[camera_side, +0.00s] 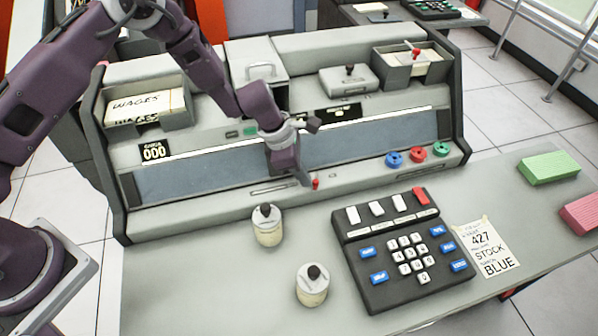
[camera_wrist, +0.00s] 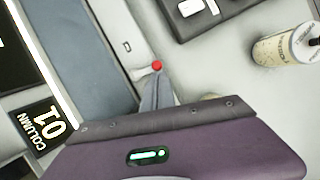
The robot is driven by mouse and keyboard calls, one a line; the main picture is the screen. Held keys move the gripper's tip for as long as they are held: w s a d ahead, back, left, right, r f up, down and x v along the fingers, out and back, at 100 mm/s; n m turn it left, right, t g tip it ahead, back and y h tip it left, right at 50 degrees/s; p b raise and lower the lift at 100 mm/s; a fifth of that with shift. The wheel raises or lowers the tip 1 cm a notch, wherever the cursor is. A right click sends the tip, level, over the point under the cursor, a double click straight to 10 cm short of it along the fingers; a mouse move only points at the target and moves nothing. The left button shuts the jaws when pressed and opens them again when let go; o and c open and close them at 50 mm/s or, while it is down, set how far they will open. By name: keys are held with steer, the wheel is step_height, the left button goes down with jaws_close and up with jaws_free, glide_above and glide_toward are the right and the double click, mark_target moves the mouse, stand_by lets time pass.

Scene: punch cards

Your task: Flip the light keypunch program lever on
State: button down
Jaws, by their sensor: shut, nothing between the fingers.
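The light grey keypunch (camera_side: 225,205) stands at the back of the desk. A small lever with a red knob (camera_side: 316,183) sticks up from its front ledge, near the middle. The red knob also shows in the wrist view (camera_wrist: 157,66), just beyond my fingertips. My gripper (camera_side: 305,182) is shut and empty, pointing down at the ledge just left of the lever in the side view. In the wrist view the fingertips (camera_wrist: 156,88) come very close to the knob or touch it; I cannot tell which.
Two cream canisters with black knobs (camera_side: 267,228) (camera_side: 312,287) stand in front of the keypunch. A black keypad (camera_side: 400,250) and a note (camera_side: 487,248) lie to the right. Blue, red and green rings (camera_side: 418,153) sit on the ledge's right end.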

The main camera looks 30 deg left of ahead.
steer(key=d+n, duration=0.1)
steer(key=n, duration=0.1)
steer(key=d+n+t+y, duration=0.1)
steer(key=n, duration=0.1)
steer(key=shift+w, duration=0.15)
steer(key=shift+a, duration=0.1)
steer(key=shift+w+a, duration=0.4)
steer(key=shift+a, duration=0.3)
steer(key=d+v, duration=0.1)
steer(key=v, duration=0.9)
steer(key=shift+s, duration=0.4)
